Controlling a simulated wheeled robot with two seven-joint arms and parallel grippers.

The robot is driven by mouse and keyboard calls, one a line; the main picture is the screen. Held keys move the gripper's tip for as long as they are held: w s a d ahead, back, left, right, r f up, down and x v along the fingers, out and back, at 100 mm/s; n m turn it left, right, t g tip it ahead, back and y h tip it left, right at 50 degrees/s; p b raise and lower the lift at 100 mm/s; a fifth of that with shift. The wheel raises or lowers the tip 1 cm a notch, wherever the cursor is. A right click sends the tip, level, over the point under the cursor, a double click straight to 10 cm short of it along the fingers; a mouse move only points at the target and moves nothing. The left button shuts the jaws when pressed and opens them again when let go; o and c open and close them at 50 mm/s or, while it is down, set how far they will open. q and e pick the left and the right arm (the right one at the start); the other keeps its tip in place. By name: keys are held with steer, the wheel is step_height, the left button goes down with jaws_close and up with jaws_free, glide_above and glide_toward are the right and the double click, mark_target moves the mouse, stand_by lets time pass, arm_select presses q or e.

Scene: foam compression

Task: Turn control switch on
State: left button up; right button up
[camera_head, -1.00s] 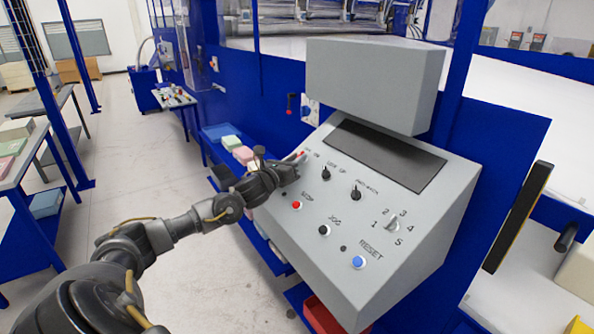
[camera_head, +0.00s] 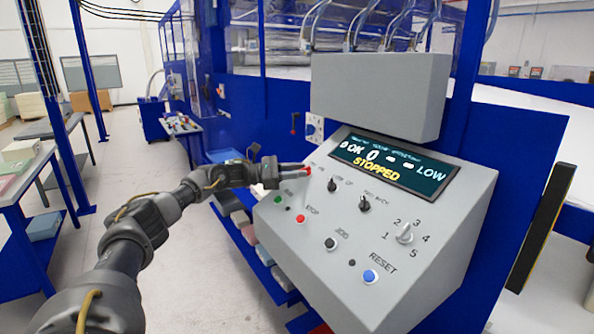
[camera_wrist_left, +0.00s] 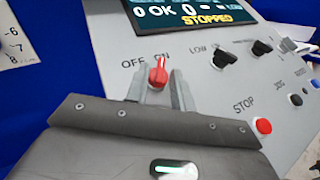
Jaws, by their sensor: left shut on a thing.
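The control switch is a red knob (camera_wrist_left: 158,75) at the upper left of the sloped grey control panel (camera_head: 430,255), below the OFF and ON labels (camera_wrist_left: 146,60). Its pale pointer line leans slightly toward ON. My left gripper (camera_head: 302,172) reaches in from the left and its fingers are shut on the knob, one on each side in the left wrist view (camera_wrist_left: 158,92). In the head view only a little red of the knob shows at the fingertips. The panel's display (camera_head: 394,163) is lit and reads STOPPED, OK, 0 and LOW. My right gripper is out of view.
Two black knobs (camera_head: 364,204) sit right of the switch. Below are a green button (camera_head: 278,199), the red STOP button (camera_head: 300,218), a black JOG button (camera_head: 331,243), the blue RESET button (camera_head: 370,276) and a numbered selector (camera_head: 405,234). A grey box (camera_head: 380,95) overhangs the panel.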

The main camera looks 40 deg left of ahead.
arm_select(q)
steer(key=shift+w+a+r+m+g+h+p, duration=0.15)
steer(key=shift+m+g+h+p, duration=0.25)
steer(key=shift+m+g, duration=0.25)
steer(key=shift+r+m+g+h+p, duration=0.1)
steer(key=shift+m+g+h+p, duration=0.25)
steer(key=shift+m+g, duration=0.3)
steer(key=shift+f, duration=0.1)
steer(key=o, duration=0.7)
steer(key=shift+c, duration=0.2)
steer(key=shift+a+f, duration=0.1)
steer(key=shift+a, duration=0.1)
steer(key=b+v, duration=0.3)
steer(key=v, duration=0.7)
